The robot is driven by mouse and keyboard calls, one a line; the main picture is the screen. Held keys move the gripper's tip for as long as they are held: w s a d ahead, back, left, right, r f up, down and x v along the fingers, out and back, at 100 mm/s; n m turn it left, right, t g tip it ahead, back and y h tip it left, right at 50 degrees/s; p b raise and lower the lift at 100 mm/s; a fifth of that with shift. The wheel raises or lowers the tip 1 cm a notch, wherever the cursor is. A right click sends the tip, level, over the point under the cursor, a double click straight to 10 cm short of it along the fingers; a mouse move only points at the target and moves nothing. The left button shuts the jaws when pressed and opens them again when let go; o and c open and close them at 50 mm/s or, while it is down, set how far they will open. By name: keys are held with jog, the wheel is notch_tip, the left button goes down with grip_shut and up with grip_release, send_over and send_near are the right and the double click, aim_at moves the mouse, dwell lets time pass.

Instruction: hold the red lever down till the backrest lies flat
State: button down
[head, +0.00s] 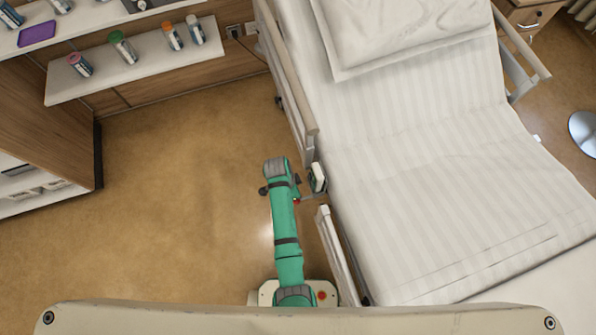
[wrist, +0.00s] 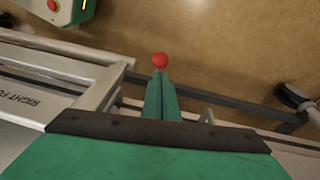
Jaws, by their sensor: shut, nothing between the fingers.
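The red lever's round knob (wrist: 160,60) shows in the wrist view, directly beyond the tips of my gripper (wrist: 160,78). My green fingers are shut together with nothing between them. The knob and fingertips overlap in the picture, so I cannot tell whether they touch. The lever's shaft is hidden behind the fingers. In the head view my arm reaches to the bed's left side. The backrest (head: 410,85), with a pillow (head: 400,30), is the far part of the bed. A crease crosses the mattress below it, and the backrest looks raised, though its angle is hard to judge from above.
Side rails (head: 290,90) and (head: 340,255) line the bed's left edge close to my arm. Bed frame bars (wrist: 60,65) run beside my fingers. A shelf with bottles (head: 140,65) stands at upper left. The floor (head: 180,190) left of my arm is clear.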

aim_at(310, 197)
jog(key=shift+d+x, duration=0.25)
jog(key=shift+x, duration=1.4)
jog(key=shift+w, duration=0.1)
